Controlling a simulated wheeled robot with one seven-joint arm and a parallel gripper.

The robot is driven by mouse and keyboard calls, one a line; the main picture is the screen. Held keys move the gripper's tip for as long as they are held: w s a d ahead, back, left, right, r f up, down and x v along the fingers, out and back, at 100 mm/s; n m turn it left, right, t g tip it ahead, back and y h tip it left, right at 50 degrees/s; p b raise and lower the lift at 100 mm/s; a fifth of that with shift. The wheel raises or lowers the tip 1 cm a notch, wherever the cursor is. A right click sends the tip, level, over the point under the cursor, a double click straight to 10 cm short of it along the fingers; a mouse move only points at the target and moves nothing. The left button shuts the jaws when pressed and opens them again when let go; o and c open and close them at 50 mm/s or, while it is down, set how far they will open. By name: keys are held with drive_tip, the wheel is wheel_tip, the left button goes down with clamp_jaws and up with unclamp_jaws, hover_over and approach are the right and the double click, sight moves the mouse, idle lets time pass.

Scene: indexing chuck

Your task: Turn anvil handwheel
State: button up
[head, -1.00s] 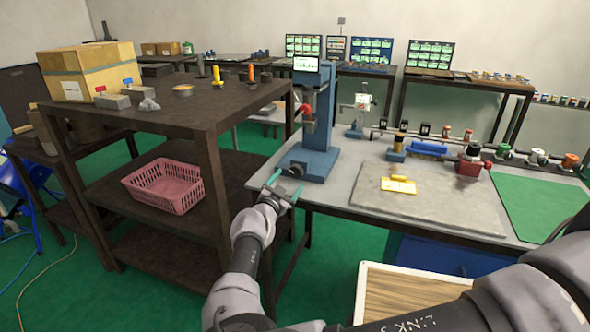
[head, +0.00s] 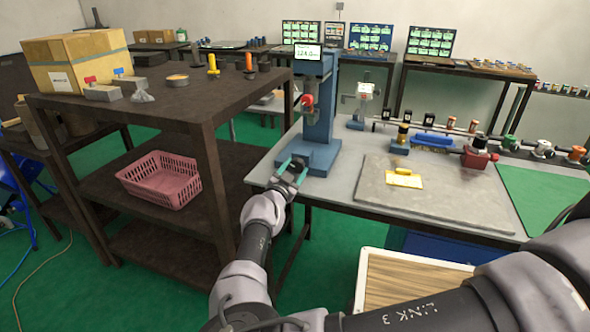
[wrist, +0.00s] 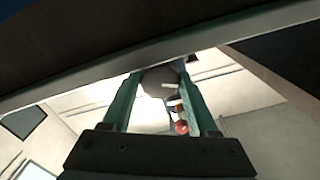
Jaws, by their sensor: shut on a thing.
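The blue press (head: 321,120) with a small lit display stands at the table's left end. A small dark part, which I take for the anvil handwheel (head: 299,162), is low at the front of its base. My gripper (head: 294,170) reaches it from the front, with teal fingers on either side of it. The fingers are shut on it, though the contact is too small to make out. In the wrist view my gripper (wrist: 158,95) has a pale rounded shape between its fingers, which I cannot identify.
A dark shelf rack (head: 170,105) with a pink basket (head: 160,180) stands close on the left. The grey worktable (head: 345,185) carries a stone plate (head: 430,205) with yellow pieces. A wood-topped box (head: 405,280) sits below in front.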

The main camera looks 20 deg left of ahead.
drive_tip(key=shift+n, duration=0.4)
